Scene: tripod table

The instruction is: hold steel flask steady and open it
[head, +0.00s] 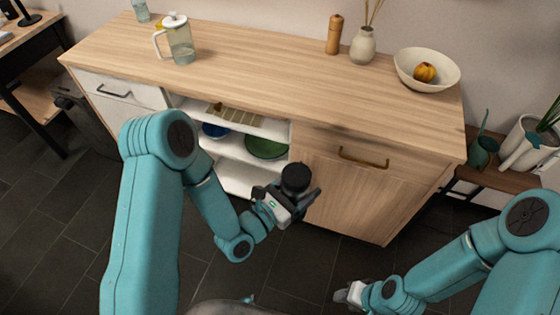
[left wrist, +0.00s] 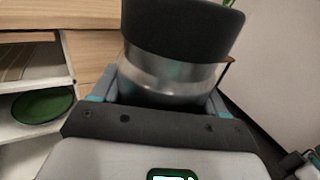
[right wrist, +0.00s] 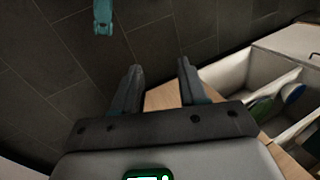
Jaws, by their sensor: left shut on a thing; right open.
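The steel flask (left wrist: 170,78) has a shiny metal body and a wide black lid (left wrist: 185,28), and it fills the middle of the left wrist view. In the head view its black lid (head: 296,177) shows in front of the cabinet, while its body is mostly hidden by my gripper. My left gripper (head: 296,202) is shut around the metal body, below the lid. The lid is on the flask. My right gripper (right wrist: 160,85) is open and empty, low at the right in the head view (head: 342,294), apart from the flask.
A wooden-topped cabinet (head: 270,70) stands ahead with open shelves holding a green bowl (head: 267,147) and a blue bowl (head: 215,130). On top are a glass pitcher (head: 180,45), a pepper mill (head: 334,35), a vase (head: 363,46) and a white bowl (head: 428,68). Dark floor lies between my arms.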

